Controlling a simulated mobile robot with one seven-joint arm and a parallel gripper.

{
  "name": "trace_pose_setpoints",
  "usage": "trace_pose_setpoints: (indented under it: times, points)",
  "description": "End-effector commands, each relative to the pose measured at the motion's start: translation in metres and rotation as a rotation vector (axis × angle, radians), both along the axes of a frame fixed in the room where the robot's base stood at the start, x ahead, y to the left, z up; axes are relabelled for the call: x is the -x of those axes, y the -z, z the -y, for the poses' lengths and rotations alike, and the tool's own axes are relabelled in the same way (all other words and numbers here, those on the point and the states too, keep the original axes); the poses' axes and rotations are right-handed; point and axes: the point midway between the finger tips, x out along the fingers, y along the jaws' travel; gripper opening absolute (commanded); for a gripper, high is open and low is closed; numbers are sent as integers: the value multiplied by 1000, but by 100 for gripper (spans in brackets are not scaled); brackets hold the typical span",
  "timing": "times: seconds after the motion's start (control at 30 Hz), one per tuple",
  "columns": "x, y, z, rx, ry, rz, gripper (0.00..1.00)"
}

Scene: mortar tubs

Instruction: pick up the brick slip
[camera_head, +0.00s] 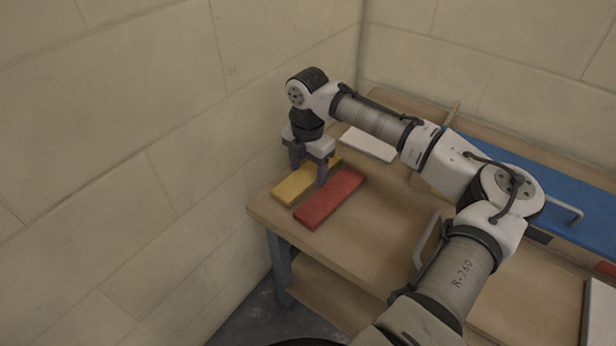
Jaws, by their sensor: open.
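Three flat slabs lie on the wooden bench top: a yellow slab (293,187), a red slab (331,199) and a white slab (368,144). The red one is brick-coloured, but I cannot tell for sure which is the brick slip. The yellow and red slabs lie side by side with a narrow gap near the bench's left end; the white one is farther back. My gripper (308,172) points down, open, over the far part of the yellow slab, one finger on each side. Whether its fingertips touch the slab or bench cannot be told. The gripper partly hides the yellow slab.
The wooden bench (360,250) stands in a corner between block walls. A long blue surface (580,205) lies at the right, with a metal handle (567,210) near it. Another grey handle (428,240) stands mid-bench. A pale panel (602,315) shows at lower right. Bare bench lies right of the red slab.

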Motion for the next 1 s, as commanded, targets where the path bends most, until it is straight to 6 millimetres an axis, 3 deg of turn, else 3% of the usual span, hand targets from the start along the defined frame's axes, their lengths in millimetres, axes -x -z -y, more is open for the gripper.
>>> trace_pose_setpoints:
  times: [0.27, 0.6, 1.0]
  points:
    - [0, 2, 0, 0, 0, 1, 61]
    - [0, 2, 0, 0, 0, 1, 17]
    - [-1, -6, 0, 0, 1, 1, 16]
